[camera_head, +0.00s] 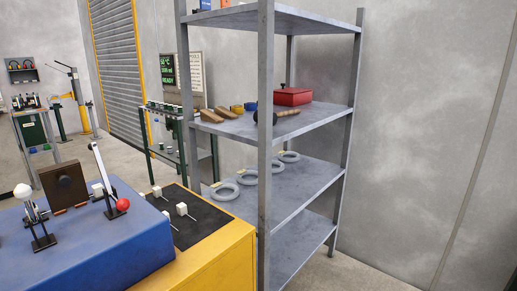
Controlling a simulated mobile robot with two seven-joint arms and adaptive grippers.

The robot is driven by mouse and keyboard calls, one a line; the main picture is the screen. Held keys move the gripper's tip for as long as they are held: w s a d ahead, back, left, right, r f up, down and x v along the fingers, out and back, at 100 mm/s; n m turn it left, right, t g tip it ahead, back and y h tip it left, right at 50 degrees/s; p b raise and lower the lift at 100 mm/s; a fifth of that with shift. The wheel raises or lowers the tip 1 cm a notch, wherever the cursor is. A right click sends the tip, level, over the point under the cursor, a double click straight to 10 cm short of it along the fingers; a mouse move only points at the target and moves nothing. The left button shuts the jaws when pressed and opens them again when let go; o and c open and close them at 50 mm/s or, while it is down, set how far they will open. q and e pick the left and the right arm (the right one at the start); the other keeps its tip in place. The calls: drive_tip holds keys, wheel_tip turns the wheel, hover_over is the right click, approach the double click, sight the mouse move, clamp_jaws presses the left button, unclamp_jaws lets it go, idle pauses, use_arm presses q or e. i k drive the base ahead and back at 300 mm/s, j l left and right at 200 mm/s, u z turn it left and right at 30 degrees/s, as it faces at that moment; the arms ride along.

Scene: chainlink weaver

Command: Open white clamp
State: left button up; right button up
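A clamp with a white ball knob (22,191) stands at the left on top of the blue block (118,248). Its dark metal parts rise beneath the knob, and its exact state is hard to tell at this size. A second clamp-like device with a red ball (122,204) stands to its right, with a pale bar tilted upward. A brown square plate (63,187) stands upright between and behind them. Neither of my grippers is in view.
The blue block rests on a yellow bench (215,264). A dark mat (190,235) holds white blocks with thin rods. A grey shelf unit (310,125) stands close to the right, carrying a red box (293,97) and several grey rings (226,191). Open floor shows behind.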

sight(23, 192)
drive_tip(key=u, duration=1.4)
